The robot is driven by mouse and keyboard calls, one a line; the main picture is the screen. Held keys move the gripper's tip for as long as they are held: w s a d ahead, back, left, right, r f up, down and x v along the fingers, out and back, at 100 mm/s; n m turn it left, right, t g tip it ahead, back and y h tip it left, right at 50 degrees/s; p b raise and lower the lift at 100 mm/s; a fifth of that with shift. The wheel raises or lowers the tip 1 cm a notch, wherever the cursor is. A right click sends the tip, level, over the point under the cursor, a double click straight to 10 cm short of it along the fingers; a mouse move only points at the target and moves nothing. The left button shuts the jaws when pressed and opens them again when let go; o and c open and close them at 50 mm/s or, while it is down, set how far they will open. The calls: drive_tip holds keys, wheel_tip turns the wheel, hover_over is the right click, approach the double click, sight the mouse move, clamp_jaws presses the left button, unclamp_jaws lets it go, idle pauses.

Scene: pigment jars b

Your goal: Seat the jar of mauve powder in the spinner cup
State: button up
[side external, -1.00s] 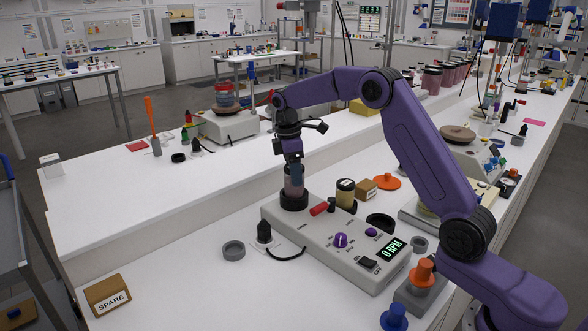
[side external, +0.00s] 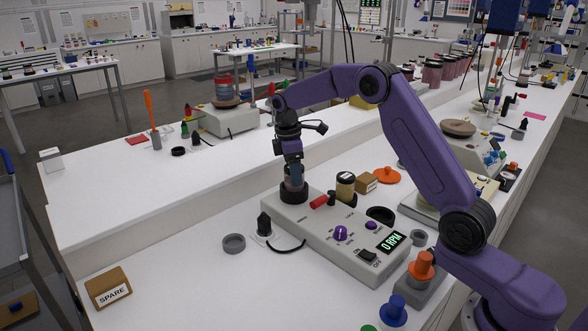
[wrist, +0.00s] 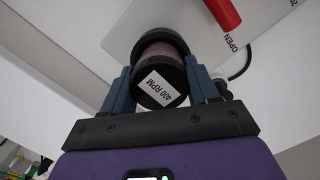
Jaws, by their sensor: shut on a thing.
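The jar of mauve powder (side external: 294,182) stands about upright in the dark spinner cup (side external: 294,196) at the left end of the grey spinner unit. Its lower part is hidden by the cup wall. In the wrist view its black lid (wrist: 162,88) bears a "400 RPM" label, with mauve body (wrist: 160,51) beyond it and the dark cup rim (wrist: 153,36) around the far end. My gripper (side external: 293,172) is shut on the jar, one blue finger on each side near the lid. Whether the jar touches the cup floor is hidden.
The spinner unit (side external: 335,228) has a red handle (side external: 321,202), purple knob (side external: 341,233) and a display reading 0 RPM. A grey ring (side external: 234,244) and black-capped item (side external: 264,224) lie left.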

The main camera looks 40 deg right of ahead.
drive_tip(key=shift+f, duration=0.1)
drive_tip(key=o, duration=1.2)
wheel_tip(320, 180, up, 17)
drive_tip(key=w+a, duration=0.1)
drive_tip(key=shift+a, duration=0.4)
